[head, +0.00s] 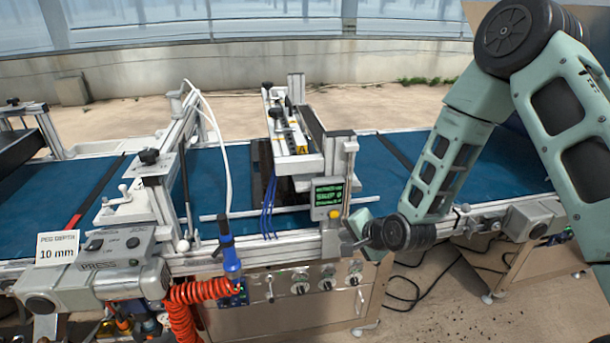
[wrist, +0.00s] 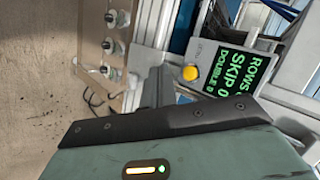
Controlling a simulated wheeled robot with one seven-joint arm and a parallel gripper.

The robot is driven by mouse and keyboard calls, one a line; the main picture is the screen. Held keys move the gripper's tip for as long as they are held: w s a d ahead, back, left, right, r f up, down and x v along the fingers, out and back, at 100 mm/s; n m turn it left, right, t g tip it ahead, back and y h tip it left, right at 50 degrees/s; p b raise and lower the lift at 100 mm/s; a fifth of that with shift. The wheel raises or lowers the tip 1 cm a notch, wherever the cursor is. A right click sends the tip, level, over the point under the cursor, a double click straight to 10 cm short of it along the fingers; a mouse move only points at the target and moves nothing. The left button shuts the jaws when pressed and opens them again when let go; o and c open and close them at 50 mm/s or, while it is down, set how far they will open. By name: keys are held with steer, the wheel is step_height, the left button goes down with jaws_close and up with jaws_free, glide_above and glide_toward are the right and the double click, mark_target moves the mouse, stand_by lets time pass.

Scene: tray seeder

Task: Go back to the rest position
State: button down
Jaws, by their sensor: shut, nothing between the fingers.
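My gripper (head: 350,242) is low in the middle of the head view, just right of the seeder's display box, and partly hidden by my own arm. It is shut and empty. In the wrist view its fingers (wrist: 158,88) show as grey pieces beyond the dark edge of the hand. The display box (head: 328,197) has green text and a yellow button (wrist: 190,73) below the screen. The fingers appear close to the box; I cannot tell whether they touch it.
A blue conveyor belt (head: 460,172) runs across behind. The control panel with knobs (head: 300,288) is below the gripper. A blue-handled tool (head: 229,255) with a red coiled hose (head: 190,294) hangs at left. A "10 mm" peg depth card (head: 58,249) stands by the press.

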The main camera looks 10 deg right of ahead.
steer(key=s+a+r+n+g, duration=0.3)
steer(key=s+a+r+n, duration=0.3)
steer(key=s+r+n+g+h, duration=0.1)
steer(key=s+r+n, duration=0.3)
steer(key=s, duration=0.4)
steer(key=s+r+n+g+h, duration=0.1)
steer(key=s+r+n+g, duration=0.2)
steer(key=s, duration=0.6)
steer(key=s+r+n+g+h, duration=0.1)
steer(key=s+r+n+g, duration=0.1)
steer(key=s+r+n, duration=0.3)
steer(key=s+a, duration=0.1)
steer(key=s, duration=0.2)
steer(key=shift+s+r+n, duration=0.25)
steer(key=shift+r+n, duration=0.1)
steer(key=shift+n, duration=0.05)
